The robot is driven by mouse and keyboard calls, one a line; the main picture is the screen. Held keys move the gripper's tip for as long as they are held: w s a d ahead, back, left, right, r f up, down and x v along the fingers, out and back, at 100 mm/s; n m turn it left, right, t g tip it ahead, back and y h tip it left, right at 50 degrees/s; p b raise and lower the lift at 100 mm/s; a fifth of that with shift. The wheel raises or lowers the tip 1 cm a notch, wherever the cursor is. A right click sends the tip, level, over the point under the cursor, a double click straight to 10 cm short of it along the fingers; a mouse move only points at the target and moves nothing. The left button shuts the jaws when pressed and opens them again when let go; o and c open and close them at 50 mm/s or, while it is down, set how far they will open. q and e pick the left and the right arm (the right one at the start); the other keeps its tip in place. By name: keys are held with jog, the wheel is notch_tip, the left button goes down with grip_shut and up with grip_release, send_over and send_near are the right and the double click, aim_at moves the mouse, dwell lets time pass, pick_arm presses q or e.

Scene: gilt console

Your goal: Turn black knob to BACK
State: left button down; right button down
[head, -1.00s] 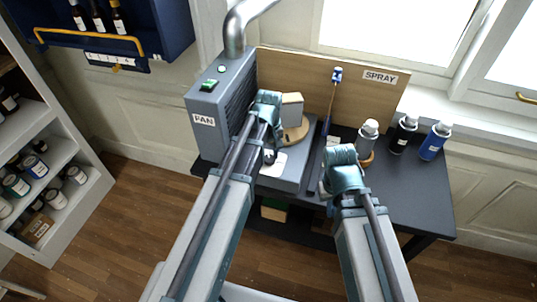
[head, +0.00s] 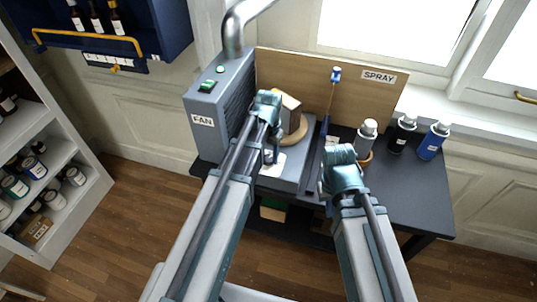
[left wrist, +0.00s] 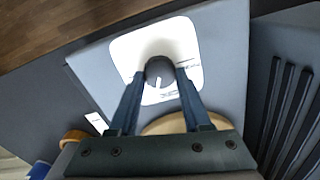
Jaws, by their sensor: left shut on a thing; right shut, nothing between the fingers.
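The black knob (left wrist: 160,67) sits on a white dial plate (left wrist: 188,38) in the left wrist view. A white pointer line on it points toward the bottom of that view. The lettering on the plate is too small to read. My left gripper (left wrist: 160,76) is shut on the knob, one finger on each side. In the head view my left gripper (head: 270,157) hides the knob, and part of the plate (head: 273,168) shows. My right gripper (head: 325,189) is shut and empty.
The grey fan unit (head: 217,110) with its duct stands left of the turntable. A blue-handled tool (head: 335,76) leans by the SPRAY board (head: 300,75). A grey can (head: 366,136), a black can (head: 403,133) and a blue can (head: 434,140) stand at right.

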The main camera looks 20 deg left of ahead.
aim_at(270, 158)
pick_arm(q)
jog(key=m, duration=0.6)
jog(key=shift+s+d, duration=0.1)
jog(key=shift+s, duration=0.1)
jog(key=m, duration=0.6)
jog(key=shift+s, duration=0.1)
jog(key=shift+m, duration=0.3)
jog(key=shift+c, duration=1.8)
grip_release()
notch_tip(270, 158, up, 14)
jog(key=p, duration=1.4)
